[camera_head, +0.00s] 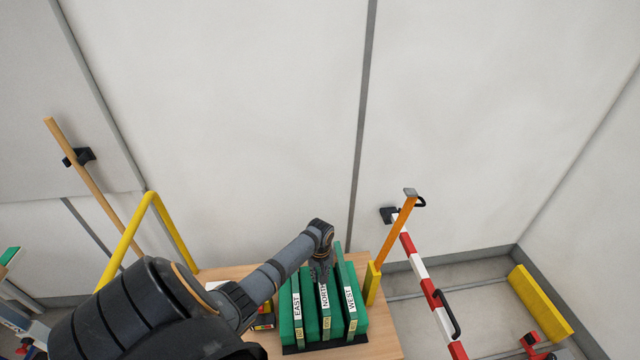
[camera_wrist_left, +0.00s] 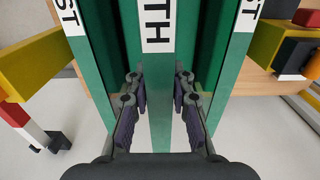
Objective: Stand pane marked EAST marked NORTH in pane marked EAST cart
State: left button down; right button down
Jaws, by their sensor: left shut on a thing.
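Three green panes with white labels stand side by side in a black rack (camera_head: 295,350): the EAST pane (camera_head: 285,322), the NORTH pane (camera_head: 325,318) and the WEST pane (camera_head: 345,275). My left gripper (camera_head: 322,276) is at the top of the NORTH pane. In the left wrist view, the fingers of my left gripper (camera_wrist_left: 159,100) are shut on the NORTH pane (camera_wrist_left: 158,85), one on each side, below its label, which shows "TH". The neighbouring panes flank the fingers closely. My right gripper is not in view. No marked cart can be made out.
The rack stands on a wooden table (camera_head: 386,342). A yellow rail (camera_head: 127,240) and wooden pole (camera_head: 85,180) are at left. An orange post (camera_head: 393,238), red-white barrier (camera_head: 430,290) and yellow block (camera_head: 540,302) are at right. A pale wall stands behind.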

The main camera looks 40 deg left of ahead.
pick_arm(q)
jog(key=shift+w+f+b, duration=0.1)
jog(key=shift+f+b, duration=1)
jog(key=shift+f, duration=0.6)
jog(key=shift+f+b, duration=0.45)
jog(key=shift+f, duration=0.3)
dwell(0.5)
jog(key=c, duration=1.1)
grip_release()
jog(key=shift+s, duration=0.2)
notch_tip(320, 180, up, 12)
jog(key=shift+r, duration=0.1)
